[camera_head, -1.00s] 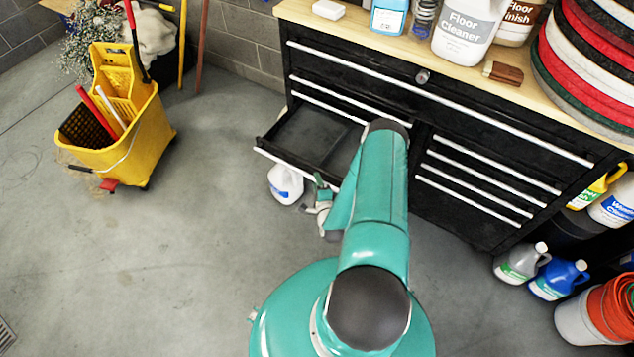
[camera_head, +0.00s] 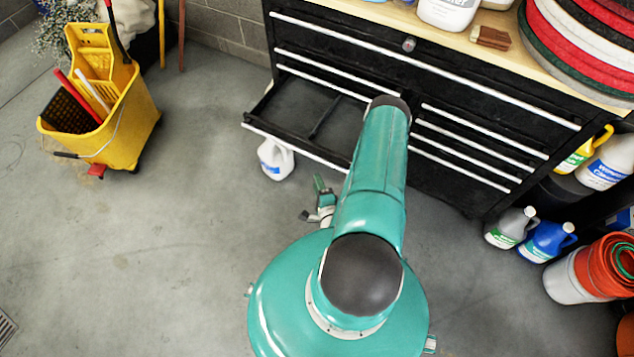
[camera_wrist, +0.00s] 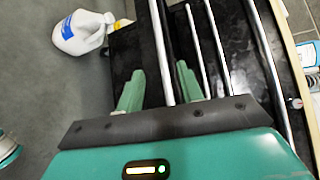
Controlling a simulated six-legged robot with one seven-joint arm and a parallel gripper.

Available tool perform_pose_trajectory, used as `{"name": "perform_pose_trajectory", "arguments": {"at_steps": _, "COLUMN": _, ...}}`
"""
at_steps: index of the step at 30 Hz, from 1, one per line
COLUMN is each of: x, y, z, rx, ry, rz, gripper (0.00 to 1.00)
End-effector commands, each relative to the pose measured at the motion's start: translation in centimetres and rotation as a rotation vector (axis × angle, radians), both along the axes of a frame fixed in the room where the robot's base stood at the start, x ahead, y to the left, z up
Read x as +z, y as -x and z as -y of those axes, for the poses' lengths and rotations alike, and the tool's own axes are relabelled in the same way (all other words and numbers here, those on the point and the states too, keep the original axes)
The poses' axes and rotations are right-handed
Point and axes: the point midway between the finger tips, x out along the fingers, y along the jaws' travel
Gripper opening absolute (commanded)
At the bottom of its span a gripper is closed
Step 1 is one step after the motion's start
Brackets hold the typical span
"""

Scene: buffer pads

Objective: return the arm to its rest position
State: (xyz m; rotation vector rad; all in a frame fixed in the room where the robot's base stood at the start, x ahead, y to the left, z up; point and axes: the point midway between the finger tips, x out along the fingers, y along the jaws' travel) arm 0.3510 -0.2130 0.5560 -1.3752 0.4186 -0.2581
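My teal arm (camera_head: 372,180) reaches forward from my round body toward the black tool cabinet. In the head view the gripper is not clearly seen, as the arm blocks that area. An open black drawer (camera_head: 296,102) on the cabinet's left side sticks out beside the arm and looks empty, with a divider.
A white jug (camera_head: 276,158) stands on the floor by the open drawer and also shows in the wrist view (camera_wrist: 82,34). A yellow mop bucket (camera_head: 128,130) is at left. Several bottles and a white bucket (camera_head: 575,280) stand at right. The left floor is mostly clear.

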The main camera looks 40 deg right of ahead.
Motion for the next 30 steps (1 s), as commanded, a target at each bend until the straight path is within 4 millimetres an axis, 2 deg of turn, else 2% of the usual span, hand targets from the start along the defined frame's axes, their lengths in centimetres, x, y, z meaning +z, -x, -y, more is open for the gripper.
{"name": "perform_pose_trajectory", "arguments": {"at_steps": 10, "x": 0.0, "y": -0.1, "z": 0.0, "rx": 0.001, "ry": 0.001, "rz": -0.002, "gripper": 0.37}}
{"name": "perform_pose_trajectory", "arguments": {"at_steps": 14, "x": 0.7, "y": -1.2, "z": 0.6, "rx": 0.03, "ry": 0.031, "rz": -0.029, "gripper": 0.37}}
{"name": "perform_pose_trajectory", "arguments": {"at_steps": 17, "x": 1.9, "y": -3.2, "z": 1.6, "rx": 0.084, "ry": 0.089, "rz": -0.087, "gripper": 0.37}}
{"name": "perform_pose_trajectory", "arguments": {"at_steps": 23, "x": 5.8, "y": -8.5, "z": 3.3, "rx": 0.227, "ry": 0.255, "rz": -0.254, "gripper": 0.37}}
{"name": "perform_pose_trajectory", "arguments": {"at_steps": 30, "x": 11.9, "y": -13.6, "z": 4.1, "rx": 0.372, "ry": 0.458, "rz": -0.443, "gripper": 0.37}}
